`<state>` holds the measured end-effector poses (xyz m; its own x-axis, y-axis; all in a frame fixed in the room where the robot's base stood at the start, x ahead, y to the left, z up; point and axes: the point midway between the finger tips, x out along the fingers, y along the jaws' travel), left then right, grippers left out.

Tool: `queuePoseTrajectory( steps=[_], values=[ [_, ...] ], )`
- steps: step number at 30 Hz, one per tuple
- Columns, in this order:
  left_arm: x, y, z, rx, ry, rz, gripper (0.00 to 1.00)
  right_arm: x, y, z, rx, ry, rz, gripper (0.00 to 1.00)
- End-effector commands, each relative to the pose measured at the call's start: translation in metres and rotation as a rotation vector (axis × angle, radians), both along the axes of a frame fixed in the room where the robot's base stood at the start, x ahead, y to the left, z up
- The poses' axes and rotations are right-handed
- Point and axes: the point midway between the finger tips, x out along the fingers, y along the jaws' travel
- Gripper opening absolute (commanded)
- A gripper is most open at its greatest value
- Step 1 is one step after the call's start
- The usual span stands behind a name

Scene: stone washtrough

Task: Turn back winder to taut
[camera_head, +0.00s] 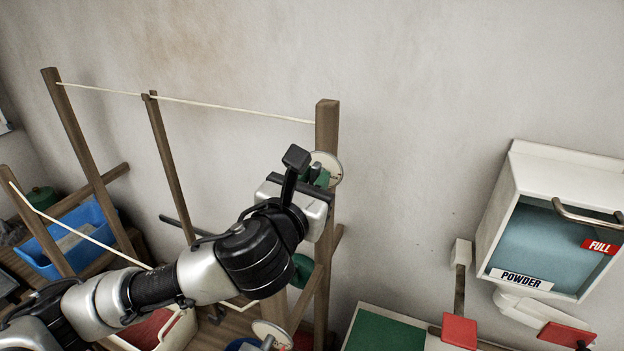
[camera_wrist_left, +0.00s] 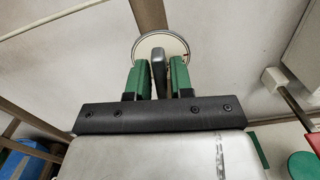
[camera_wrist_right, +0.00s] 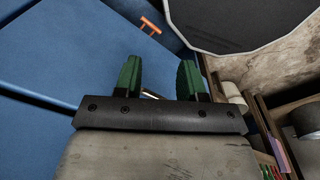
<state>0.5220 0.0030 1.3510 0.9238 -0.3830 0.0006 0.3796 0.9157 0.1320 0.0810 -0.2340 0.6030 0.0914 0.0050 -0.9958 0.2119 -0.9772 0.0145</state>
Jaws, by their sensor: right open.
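The back winder (camera_head: 333,160), a pale round disc, is fixed near the top of the right wooden post (camera_head: 326,115). A pale cord (camera_head: 235,111) runs from that post to the far left post and looks nearly straight. My left gripper (camera_head: 318,176) is at the winder.
A second pale cord (camera_head: 75,229) runs low in front on the left. A second disc (camera_head: 272,332) sits below my left arm. A powder box (camera_head: 550,225) hangs on the right wall, with red-ended levers (camera_head: 460,330) below. A blue crate (camera_head: 75,240) stands left.

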Motion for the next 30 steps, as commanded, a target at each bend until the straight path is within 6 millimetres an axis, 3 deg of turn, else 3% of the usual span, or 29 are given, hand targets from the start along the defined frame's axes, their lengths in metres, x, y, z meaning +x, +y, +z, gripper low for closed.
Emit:
queuePoseTrajectory(
  steps=[1, 4, 23, 24, 29, 30],
  values=[
    [-0.0001, 0.0001, 0.0000, 0.000, 0.000, 0.000, 0.14, -0.0001, 0.0012, 0.0000, 0.001, 0.000, -0.001, 0.40],
    [-0.0001, 0.0001, 0.0000, 0.000, 0.000, 0.000, 0.00, 0.0000, 0.0017, 0.0000, 0.002, -0.001, -0.001, 0.40],
    [0.0003, 0.0007, 0.0001, -0.139, 0.059, 0.000, 0.00, 0.0000, -0.0008, 0.0080, -0.001, 0.000, 0.001, 0.40],
    [0.0003, 0.0006, 0.0001, -0.139, 0.059, 0.000, 0.14, 0.0000, -0.0014, 0.0080, -0.002, 0.000, 0.001, 0.40],
    [0.0002, 0.0007, 0.0002, -0.138, 0.058, 0.000, 0.38, 0.0000, -0.0028, 0.0080, -0.003, 0.000, 0.002, 0.40],
    [0.0002, 0.0007, 0.0002, -0.137, 0.058, 0.000, 0.38, 0.0000, -0.0029, 0.0080, -0.003, 0.000, 0.002, 0.40]
  ],
)
